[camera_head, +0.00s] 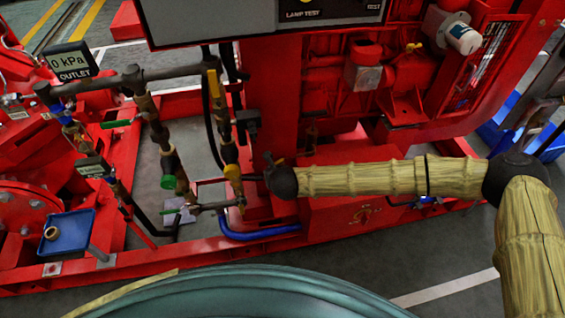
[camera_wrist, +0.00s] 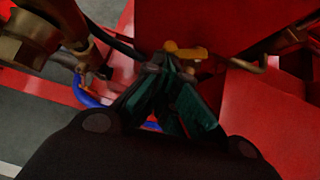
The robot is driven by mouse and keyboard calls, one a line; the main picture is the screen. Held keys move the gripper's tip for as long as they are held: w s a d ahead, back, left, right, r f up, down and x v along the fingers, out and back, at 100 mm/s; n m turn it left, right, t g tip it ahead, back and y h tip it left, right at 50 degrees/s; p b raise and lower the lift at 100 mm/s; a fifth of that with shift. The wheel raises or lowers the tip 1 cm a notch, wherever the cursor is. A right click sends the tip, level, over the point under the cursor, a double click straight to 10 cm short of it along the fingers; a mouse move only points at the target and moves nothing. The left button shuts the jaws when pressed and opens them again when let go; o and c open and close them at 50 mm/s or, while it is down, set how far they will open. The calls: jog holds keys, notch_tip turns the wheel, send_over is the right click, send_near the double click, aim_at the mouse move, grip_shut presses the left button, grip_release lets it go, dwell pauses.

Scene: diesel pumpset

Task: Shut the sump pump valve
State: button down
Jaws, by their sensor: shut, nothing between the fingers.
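My arm reaches in from the right, and my gripper (camera_head: 267,162) is at the small pipework in front of the red frame. In the wrist view its teal fingers (camera_wrist: 172,72) are closed together and empty. An orange-yellow valve lever (camera_wrist: 186,50) lies just beyond the fingertips, against the red panel; I cannot tell whether they touch. In the head view a yellow valve lever (camera_head: 233,178) is just left of my gripper, and another yellow lever (camera_head: 214,84) stands upright higher on the pipework. No readable label shows which is the sump pump valve.
An outlet gauge (camera_head: 72,62) reads kPa. A blue hose (camera_head: 258,236) runs low along the red base. A blue tray (camera_head: 67,232) sits at lower left.

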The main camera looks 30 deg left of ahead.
jog(key=shift+a+m+t+h, duration=0.4)
jog(key=shift+a+m, duration=0.05)
jog(key=shift+m, duration=0.35)
jog(key=shift+w, duration=0.2)
jog(key=shift+w+d+p, duration=0.15)
jog(key=shift+w+p, duration=0.25)
jog(key=shift+w, duration=0.2)
jog(key=shift+r, duration=0.1)
jog(key=p+v, duration=0.6)
jog(key=v, duration=0.3)
jog(key=shift+s+r+p, duration=0.25)
jog(key=shift+s+p, duration=0.15)
jog(key=shift+s, duration=0.1)
